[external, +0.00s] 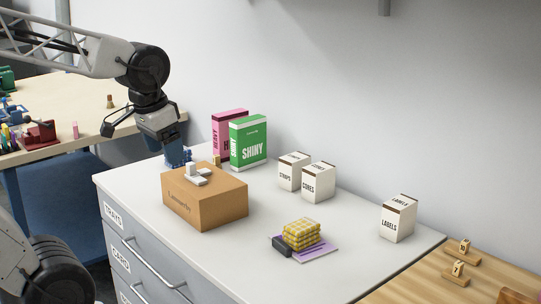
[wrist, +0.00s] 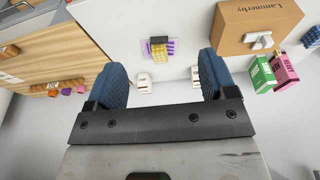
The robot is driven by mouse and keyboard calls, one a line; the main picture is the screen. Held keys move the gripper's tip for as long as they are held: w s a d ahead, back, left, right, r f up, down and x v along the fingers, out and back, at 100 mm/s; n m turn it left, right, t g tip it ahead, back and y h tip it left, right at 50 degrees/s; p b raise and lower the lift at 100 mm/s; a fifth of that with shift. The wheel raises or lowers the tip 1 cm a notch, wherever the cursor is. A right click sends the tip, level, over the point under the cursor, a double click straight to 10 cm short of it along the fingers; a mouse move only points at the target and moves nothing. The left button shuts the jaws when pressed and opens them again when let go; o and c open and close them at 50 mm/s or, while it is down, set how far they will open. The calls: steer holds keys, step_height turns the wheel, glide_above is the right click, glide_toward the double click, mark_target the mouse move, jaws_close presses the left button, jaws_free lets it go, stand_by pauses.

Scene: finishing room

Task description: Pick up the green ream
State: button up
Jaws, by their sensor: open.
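The green ream (external: 249,141), marked SHINY, stands upright on the white cabinet top near the wall, in front of and partly covering a pink ream (external: 222,125). In the wrist view the green ream (wrist: 262,75) is at the right, beside the pink ream (wrist: 285,70). My gripper (external: 173,150) is in the air left of the reams in the external view, apart from them. In the wrist view its blue-padded fingers (wrist: 162,78) are spread wide with nothing between them.
A cardboard box (external: 205,198) with small white pieces on top stands in front of the reams. White cartons (external: 318,182) stand to their right. A yellow checked bundle (external: 302,233) lies on a purple pad (external: 318,251). Bare cabinet top separates these things.

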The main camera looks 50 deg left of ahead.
steer(key=w+a+t+y, duration=0.1)
steer(key=w+a, duration=0.2)
steer(key=w, duration=0.3)
steer(key=w+a+n+t, duration=0.1)
steer(key=w+a+t, duration=0.15)
steer(key=w, duration=0.45)
steer(key=w+a+t+y, duration=0.1)
steer(key=w+a, duration=0.3)
steer(key=w, duration=0.2)
steer(key=t, duration=0.7)
glide_above(232, 129)
steer(key=s+d, duration=0.6)
steer(key=d, duration=0.4)
step_height(232, 129, down, 10)
steer(key=a+f+t, duration=0.1)
steer(key=a+f, duration=0.2)
steer(key=w+a+f+t, duration=0.1)
steer(key=a+f, duration=0.1)
steer(key=a, duration=0.1)
steer(key=w+a+f+t, duration=0.1)
steer(key=a+f, duration=0.2)
steer(key=shift+a+f+t+h, duration=0.2)
steer(key=shift+f+t+h, duration=0.1)
steer(key=shift+t+h, duration=0.1)
steer(key=shift+a+f, duration=0.25)
steer(key=shift+f, duration=0.05)
steer(key=shift+w, duration=1.25)
steer(key=shift+w, duration=0.15)
